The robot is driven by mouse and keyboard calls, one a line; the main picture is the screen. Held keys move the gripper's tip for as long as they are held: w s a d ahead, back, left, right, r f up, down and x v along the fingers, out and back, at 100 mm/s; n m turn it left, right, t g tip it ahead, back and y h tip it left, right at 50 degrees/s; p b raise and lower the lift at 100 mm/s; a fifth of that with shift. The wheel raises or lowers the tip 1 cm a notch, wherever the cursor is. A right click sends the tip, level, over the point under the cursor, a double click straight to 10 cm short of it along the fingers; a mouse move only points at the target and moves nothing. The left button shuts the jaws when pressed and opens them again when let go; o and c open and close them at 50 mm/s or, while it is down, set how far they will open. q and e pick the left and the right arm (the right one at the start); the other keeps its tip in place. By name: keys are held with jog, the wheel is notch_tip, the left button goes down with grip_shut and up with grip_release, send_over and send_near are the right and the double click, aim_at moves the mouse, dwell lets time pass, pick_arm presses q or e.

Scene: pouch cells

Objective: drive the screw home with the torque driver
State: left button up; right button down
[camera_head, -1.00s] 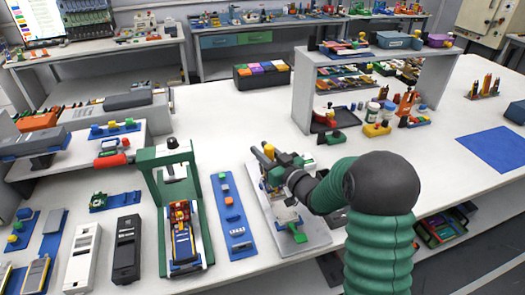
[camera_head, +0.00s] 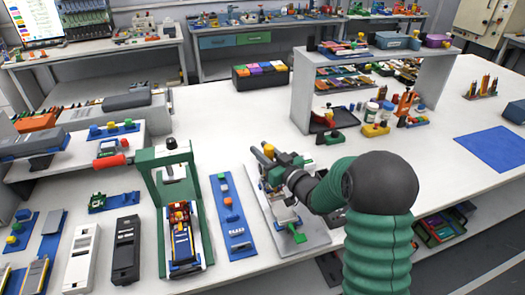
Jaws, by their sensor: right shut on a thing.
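My right gripper (camera_head: 272,163) is over a light grey plate (camera_head: 313,231) near the front of the bench. It is shut on a small tool, seemingly the torque driver, mostly hidden by the gripper itself. Below the gripper, a small fixture with green, blue and white parts (camera_head: 285,218) sits on the plate. My wrist and forearm cover part of it. The screw is too small or hidden to make out, and I cannot tell whether the tool touches it. My left gripper is not in view.
A green press frame (camera_head: 203,215) with a red handle (camera_head: 109,161) stands left of the plate. A blue strip (camera_head: 237,236) with small parts lies between them. White and black devices lie at the front left. A grey shelf (camera_head: 302,88) stands behind.

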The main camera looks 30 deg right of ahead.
jog(key=shift+f+b, duration=0.8)
jog(key=shift+f, duration=0.15)
dwell(2.3)
notch_tip(320, 180, up, 7)
jog(key=p, duration=0.5)
jog(key=shift+r+p, duration=0.15)
jog(key=shift+p, duration=0.15)
dwell(0.4)
